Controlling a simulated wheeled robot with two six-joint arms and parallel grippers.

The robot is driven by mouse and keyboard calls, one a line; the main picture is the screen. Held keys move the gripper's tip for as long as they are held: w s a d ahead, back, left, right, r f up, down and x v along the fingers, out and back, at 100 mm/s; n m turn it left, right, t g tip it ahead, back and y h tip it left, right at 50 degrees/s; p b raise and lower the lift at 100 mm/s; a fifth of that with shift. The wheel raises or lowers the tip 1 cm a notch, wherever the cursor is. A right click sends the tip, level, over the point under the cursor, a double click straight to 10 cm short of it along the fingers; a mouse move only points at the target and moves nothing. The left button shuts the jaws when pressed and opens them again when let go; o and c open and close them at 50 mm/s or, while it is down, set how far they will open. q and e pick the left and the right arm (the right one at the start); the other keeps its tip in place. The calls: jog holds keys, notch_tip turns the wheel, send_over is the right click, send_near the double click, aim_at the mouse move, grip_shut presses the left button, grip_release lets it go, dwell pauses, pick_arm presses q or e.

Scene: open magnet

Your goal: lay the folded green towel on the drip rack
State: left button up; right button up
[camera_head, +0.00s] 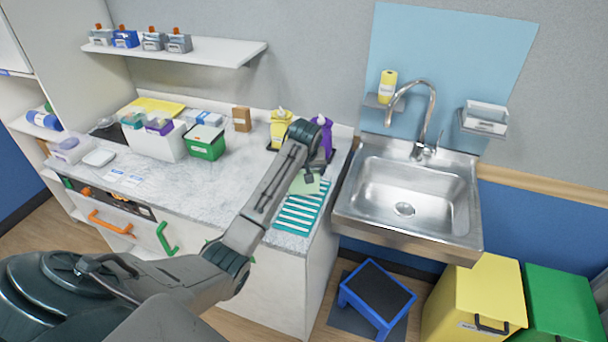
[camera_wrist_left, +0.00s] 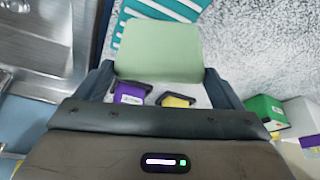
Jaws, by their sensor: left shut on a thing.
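The folded green towel (camera_head: 306,186) is a pale green pad, held in my left gripper (camera_head: 309,176). In the left wrist view the towel (camera_wrist_left: 158,48) sits between the two fingers of the gripper (camera_wrist_left: 160,72), its far edge overlapping the rack. The drip rack (camera_head: 297,214), teal with white stripes, lies on the counter's right end near the sink. It also shows at the top of the wrist view (camera_wrist_left: 128,12). The towel appears over the rack's back end; the gap between them cannot be judged. My right gripper is not in view.
A purple bottle (camera_head: 326,138) and a yellow bottle (camera_head: 281,128) stand just behind the gripper. A green box (camera_head: 206,143) and white bin (camera_head: 158,144) are farther left. The sink (camera_head: 405,195) is right of the rack. The counter (camera_head: 215,185) left of the rack is clear.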

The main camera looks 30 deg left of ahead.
pick_arm(q)
notch_tip(320, 180, down, 3)
jog(key=shift+r+p, duration=0.1)
jog(key=shift+p, duration=1)
jog(key=shift+f, duration=0.35)
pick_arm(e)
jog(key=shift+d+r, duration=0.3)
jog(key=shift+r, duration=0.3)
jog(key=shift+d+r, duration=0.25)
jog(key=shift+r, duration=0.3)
pick_arm(q)
jog(key=shift+f, duration=0.15)
jog(key=o, duration=0.9)
jog(key=shift+d+r, duration=0.1)
jog(key=shift+r, duration=0.3)
jog(key=shift+b+v, duration=1.95)
jog(key=shift+v, duration=3.85)
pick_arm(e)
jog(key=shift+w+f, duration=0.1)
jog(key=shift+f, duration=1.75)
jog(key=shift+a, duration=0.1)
